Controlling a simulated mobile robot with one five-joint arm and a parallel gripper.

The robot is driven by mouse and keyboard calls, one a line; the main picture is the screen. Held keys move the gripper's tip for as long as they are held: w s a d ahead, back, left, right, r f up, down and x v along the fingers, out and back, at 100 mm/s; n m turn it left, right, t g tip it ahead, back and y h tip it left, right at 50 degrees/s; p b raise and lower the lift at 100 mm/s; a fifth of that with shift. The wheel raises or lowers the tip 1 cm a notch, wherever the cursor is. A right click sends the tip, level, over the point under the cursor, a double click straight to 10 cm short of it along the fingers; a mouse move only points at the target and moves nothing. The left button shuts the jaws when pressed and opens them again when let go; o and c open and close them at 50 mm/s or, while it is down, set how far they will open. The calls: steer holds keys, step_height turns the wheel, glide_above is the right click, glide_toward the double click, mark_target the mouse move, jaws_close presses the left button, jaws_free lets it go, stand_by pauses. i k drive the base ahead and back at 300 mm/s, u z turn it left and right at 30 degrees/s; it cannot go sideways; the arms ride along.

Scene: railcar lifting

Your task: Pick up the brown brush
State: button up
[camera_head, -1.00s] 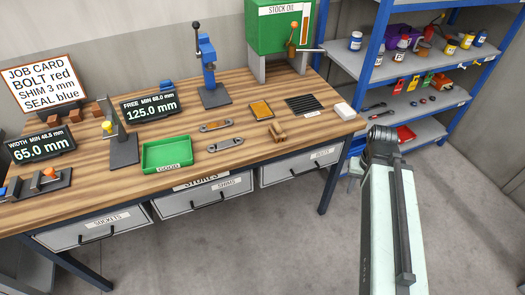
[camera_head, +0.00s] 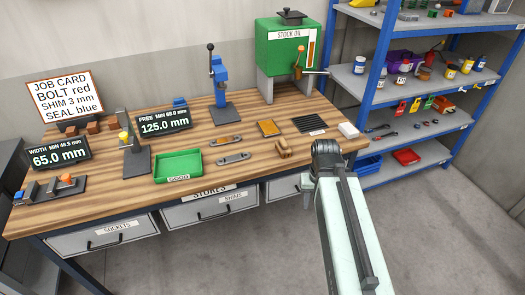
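A small brown object (camera_head: 284,148), which looks like the brown brush, lies on the wooden bench near its front edge, right of the grey link plates. Its fine shape is too small to make out. My arm reaches up from the bottom of the picture, and its dark end joint is at the bench's front right edge, just right of the brown object. My gripper (camera_head: 308,188) shows only in part below that joint, apart from the brown object. Its fingers are mostly hidden, so I cannot see whether they are open.
A green tray (camera_head: 178,167), an orange pad (camera_head: 268,128), a black ribbed mat (camera_head: 310,124) and a white block (camera_head: 348,131) lie on the bench (camera_head: 215,186). A green oil tank (camera_head: 284,48) stands behind. Blue shelving (camera_head: 388,62) is at the right. The floor at right is clear.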

mark_target(281, 147)
steer(key=u, duration=0.15)
steer(key=i, duration=1)
steer(key=k, duration=0.5)
steer(key=u, duration=2.75)
steer(key=k, duration=0.7)
steer(key=z, duration=0.95)
steer(key=i, duration=0.15)
steer(key=z, duration=0.1)
